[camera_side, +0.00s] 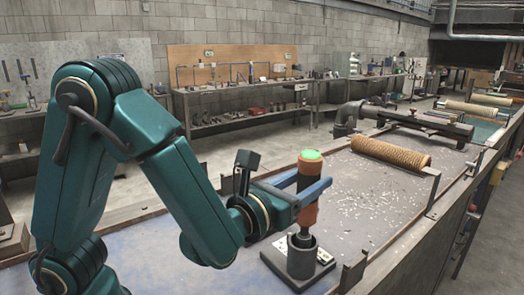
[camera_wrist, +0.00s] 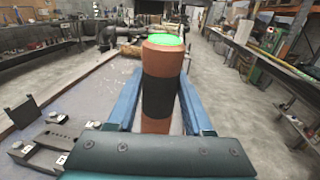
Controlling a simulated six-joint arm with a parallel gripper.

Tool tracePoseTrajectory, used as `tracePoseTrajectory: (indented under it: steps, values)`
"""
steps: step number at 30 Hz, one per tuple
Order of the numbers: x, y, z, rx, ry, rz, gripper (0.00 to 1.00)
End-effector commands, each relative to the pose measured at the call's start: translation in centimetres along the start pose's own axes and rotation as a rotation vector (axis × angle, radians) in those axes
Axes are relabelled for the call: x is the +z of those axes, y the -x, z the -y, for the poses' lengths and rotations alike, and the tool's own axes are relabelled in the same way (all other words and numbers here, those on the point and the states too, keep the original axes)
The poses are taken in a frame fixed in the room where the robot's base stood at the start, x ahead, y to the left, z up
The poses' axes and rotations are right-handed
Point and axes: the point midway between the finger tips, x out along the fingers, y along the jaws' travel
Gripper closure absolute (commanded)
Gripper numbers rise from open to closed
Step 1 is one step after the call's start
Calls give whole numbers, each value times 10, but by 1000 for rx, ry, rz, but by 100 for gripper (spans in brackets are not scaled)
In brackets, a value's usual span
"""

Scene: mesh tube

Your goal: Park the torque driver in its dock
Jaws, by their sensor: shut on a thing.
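The torque driver (camera_side: 308,212) has an orange body, a dark middle band and a lit green top. It stands upright. My gripper (camera_side: 318,188) is shut on its body, with a blue finger on each side. The dock (camera_side: 301,259) is a dark round cup on a flat base with light markings, on the table. The driver's dark lower end is at the cup's mouth; I cannot tell how deep it sits. In the wrist view the driver (camera_wrist: 160,85) is between the fingers, and its lower end is hidden by my gripper.
A tan mesh tube (camera_side: 390,152) lies on the table behind, held near a bracket (camera_side: 432,185). Pale chips (camera_side: 365,200) are scattered on the tabletop. A metal post (camera_side: 352,270) stands at the table's edge, right of the dock. The blue-grey table area at front left (camera_side: 190,275) is clear.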

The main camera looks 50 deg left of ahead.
Motion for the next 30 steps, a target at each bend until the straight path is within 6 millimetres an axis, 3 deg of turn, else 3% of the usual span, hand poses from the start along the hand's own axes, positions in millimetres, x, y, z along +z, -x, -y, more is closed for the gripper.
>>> tracePoseTrajectory:
  steps: [30]
  values:
    - [-10, 0, 0, -2, 0, 4, 100]
